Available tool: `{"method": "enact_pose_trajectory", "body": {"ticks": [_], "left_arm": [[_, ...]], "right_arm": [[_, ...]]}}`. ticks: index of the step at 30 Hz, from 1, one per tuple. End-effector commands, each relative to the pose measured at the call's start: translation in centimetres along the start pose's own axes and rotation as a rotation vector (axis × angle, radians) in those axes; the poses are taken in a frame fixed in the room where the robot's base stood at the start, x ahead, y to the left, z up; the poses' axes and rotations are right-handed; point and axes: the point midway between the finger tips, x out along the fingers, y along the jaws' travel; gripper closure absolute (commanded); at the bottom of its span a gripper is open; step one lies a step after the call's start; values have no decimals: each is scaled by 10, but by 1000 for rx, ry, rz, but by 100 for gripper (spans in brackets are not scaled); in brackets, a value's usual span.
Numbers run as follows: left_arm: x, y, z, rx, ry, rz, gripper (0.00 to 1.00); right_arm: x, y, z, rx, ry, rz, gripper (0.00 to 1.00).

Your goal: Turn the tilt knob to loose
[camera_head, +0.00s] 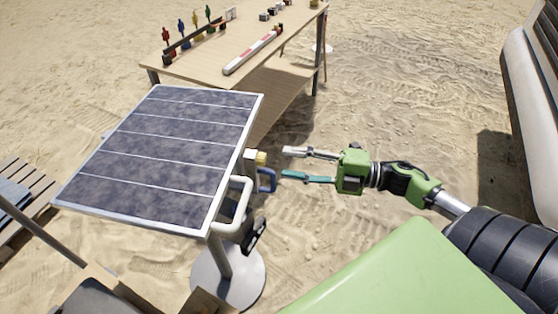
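A tilted solar panel (165,150) in a pale metal frame stands on a post with a round grey base (250,275). At its right edge sits a small yellow knob (261,158) on a pale mount, which looks like the tilt knob. A blue loop-shaped part (267,181) hangs just below it. A pale bent handle (236,208) sticks out below that. My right gripper (287,163) points left toward the knob, with its fingers spread, empty and apart from it. Any marking for loose is too small to read. My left gripper is not in view.
A wooden table (190,70) stands behind the panel, with colored figurines (195,22), a red-and-white bar (253,50) and small blocks on it. A slatted wooden piece (25,190) is at left. A pale bulky object (530,90) stands at right. Open sand lies between.

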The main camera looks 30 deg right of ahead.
Motion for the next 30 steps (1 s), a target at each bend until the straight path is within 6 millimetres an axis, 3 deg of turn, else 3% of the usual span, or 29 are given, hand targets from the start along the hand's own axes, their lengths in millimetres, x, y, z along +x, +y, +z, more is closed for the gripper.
{"method": "enact_pose_trajectory", "body": {"ticks": [7, 25, 30], "left_arm": [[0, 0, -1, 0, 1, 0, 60], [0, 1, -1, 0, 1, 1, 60], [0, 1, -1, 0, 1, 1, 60]], "right_arm": [[-23, 0, -1, 1, 1, 1, 60], [-25, 1, -1, 0, 1, 3, 60], [-33, -17, 21, 60, -87, 11, 60]]}}
